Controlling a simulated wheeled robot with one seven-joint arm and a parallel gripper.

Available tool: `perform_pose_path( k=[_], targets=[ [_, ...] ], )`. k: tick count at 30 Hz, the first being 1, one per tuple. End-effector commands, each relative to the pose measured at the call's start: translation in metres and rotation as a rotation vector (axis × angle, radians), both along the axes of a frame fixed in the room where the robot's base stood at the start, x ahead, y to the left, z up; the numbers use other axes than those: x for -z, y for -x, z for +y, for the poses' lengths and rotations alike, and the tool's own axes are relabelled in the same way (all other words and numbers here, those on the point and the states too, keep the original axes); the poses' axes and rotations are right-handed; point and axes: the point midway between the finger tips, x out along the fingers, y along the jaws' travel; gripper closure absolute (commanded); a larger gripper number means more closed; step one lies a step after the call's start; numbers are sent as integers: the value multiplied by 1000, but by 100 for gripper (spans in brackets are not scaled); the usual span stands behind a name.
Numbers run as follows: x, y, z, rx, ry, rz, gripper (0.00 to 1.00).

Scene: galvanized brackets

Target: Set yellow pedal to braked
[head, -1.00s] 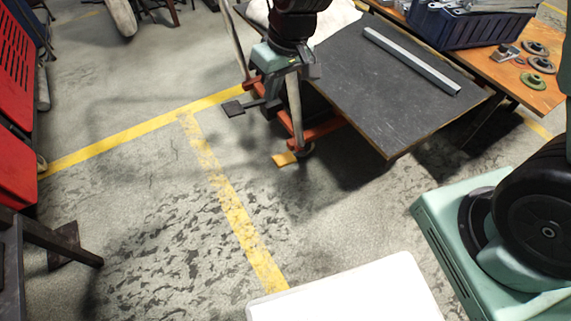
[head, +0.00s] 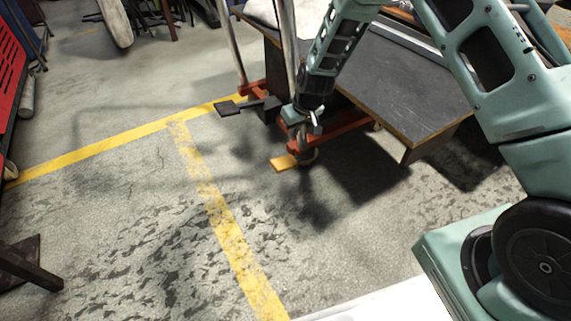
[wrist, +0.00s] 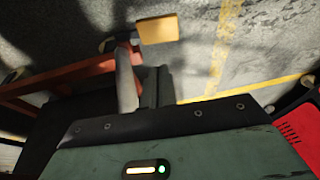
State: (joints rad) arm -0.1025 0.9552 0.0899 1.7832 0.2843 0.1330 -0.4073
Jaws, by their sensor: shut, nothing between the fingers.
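The yellow pedal (head: 284,163) is a small flat plate low over the floor, at the near end of the cart's orange-red frame beside a caster. It also shows at the top of the wrist view (wrist: 158,28). My gripper (head: 316,125) is shut and empty, pointing down just above and to the right of the yellow pedal in the head view. In the wrist view its fingers (wrist: 140,88) lie below the pedal, with a gap between. I cannot tell the pedal's setting from its tilt. A dark pedal (head: 230,107) sits further left on the same cart.
The cart's dark tabletop (head: 405,85) is to the right of my gripper, with its orange-red frame (head: 345,143) beneath. Upright metal poles (head: 230,45) rise from the frame. The floor left of the pedal is open, marked with yellow lines (head: 205,180).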

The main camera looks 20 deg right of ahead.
Motion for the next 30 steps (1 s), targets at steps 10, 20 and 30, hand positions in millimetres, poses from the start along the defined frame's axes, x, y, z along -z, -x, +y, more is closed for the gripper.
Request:
perform_pose_path(
  k=[10,20,30],
  targets=[
    [4,-2,-2,3,3,-3,100],
    [35,-8,2,3,2,0,100],
    [104,-26,12,1,2,-3,100]
  ],
)
